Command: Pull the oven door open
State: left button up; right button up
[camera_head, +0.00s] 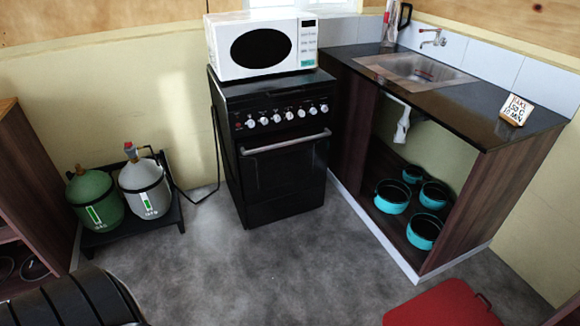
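The black oven (270,150) stands against the back wall, left of the sink counter. Its door (286,172) looks shut, with a silver bar handle (286,142) across the top. A row of several white knobs (289,115) runs above the handle. Neither my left gripper nor my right gripper shows in the view, so nothing of mine is seen at the handle.
A white microwave (262,45) sits on the oven. The sink counter (470,110) stands close on the right, with several turquoise pots (392,197) below. Gas bottles (145,188) stand left. A red object (440,305) is at front right. Grey floor (270,265) before the oven is clear.

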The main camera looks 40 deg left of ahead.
aim_at(278, 164)
jog(key=i+u, duration=0.35)
jog(key=i, duration=0.55)
